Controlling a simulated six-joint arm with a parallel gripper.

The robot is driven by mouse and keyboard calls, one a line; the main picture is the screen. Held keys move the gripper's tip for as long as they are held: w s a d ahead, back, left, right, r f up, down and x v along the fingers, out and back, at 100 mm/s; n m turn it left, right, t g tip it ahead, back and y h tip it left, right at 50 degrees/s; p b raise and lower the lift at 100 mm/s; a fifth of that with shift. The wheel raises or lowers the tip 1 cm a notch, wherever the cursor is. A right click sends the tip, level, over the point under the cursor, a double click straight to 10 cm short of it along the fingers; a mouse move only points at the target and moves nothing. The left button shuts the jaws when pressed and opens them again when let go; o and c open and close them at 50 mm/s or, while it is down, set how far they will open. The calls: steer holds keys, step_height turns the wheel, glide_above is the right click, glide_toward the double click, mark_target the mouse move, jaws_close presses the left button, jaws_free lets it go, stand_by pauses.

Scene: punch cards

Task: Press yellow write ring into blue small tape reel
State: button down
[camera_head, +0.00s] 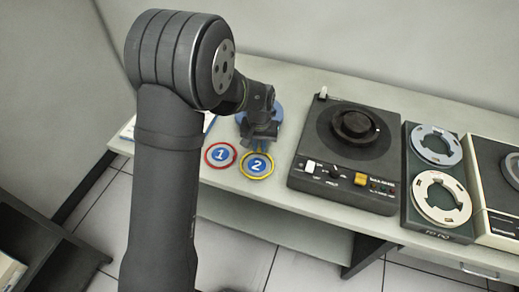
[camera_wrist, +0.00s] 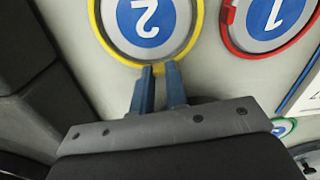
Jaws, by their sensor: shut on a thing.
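The yellow write ring (camera_head: 245,173) encircles a grey disc with a blue label marked 2 (camera_head: 257,165), at the front of the table. In the wrist view the yellow ring (camera_wrist: 98,32) is cut off at the top. My gripper (camera_wrist: 160,72) has its two blue fingers closed on the ring's near edge, with a bit of yellow between the tips. In the head view my gripper (camera_head: 260,148) is at the ring's far edge. I cannot tell whether the ring is lifted. A blue round thing (camera_head: 275,110), likely the small tape reel, is partly hidden behind my gripper.
A red ring (camera_head: 207,160) around label 1 lies just left of the yellow one. A green ring (camera_wrist: 290,126) shows at the wrist view's right. A black deck (camera_head: 340,185) with a round hub and knobs stands to the right, then a reel unit (camera_head: 437,229).

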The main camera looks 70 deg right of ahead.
steer(key=shift+r, duration=2.7)
steer(key=w+d+r+n, duration=0.1)
steer(key=d+n, duration=0.1)
steer(key=n, duration=0.4)
steer(key=w+d+r+n, duration=0.2)
steer(key=n, duration=0.4)
steer(key=w+d+r+n, duration=0.2)
steer(key=n, duration=0.4)
steer(key=shift+d, duration=0.3)
steer(key=w+d+r+n, duration=0.1)
steer(key=n, duration=0.2)
steer(key=w+r+n, duration=0.1)
steer(key=n, duration=0.2)
steer(key=d+r+n, duration=0.1)
steer(key=n, duration=0.3)
steer(key=shift+w+d, duration=0.35)
steer(key=shift+w, duration=0.05)
